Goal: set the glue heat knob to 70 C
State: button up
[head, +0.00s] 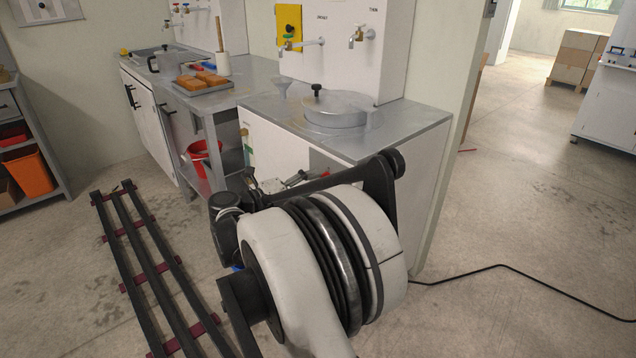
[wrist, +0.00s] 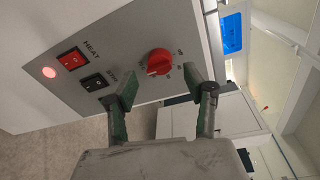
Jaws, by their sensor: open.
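The red round knob (wrist: 159,62) sits on a grey control panel (wrist: 125,45) in the wrist view. Small marks ring part of it, too small to read. A pale mark shows on the knob's lower left edge. My gripper (wrist: 162,82) is open, with its two green-and-dark fingers apart. The fingertips appear just below the knob in the picture, one to each side, and the gap between them is empty. I cannot tell whether either finger touches the panel. In the head view my arm hides most of the gripper and the panel is not clearly seen.
A red switch labelled HEAT (wrist: 72,59), a black switch (wrist: 94,82) and a lit red lamp (wrist: 49,72) share the panel. In the head view a metal counter (head: 400,135) with a round lidded pot (head: 335,110) stands beyond my arm. Dark floor rails (head: 150,260) lie left.

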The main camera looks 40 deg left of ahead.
jog(key=v, duration=0.8)
jog(key=shift+s, duration=0.25)
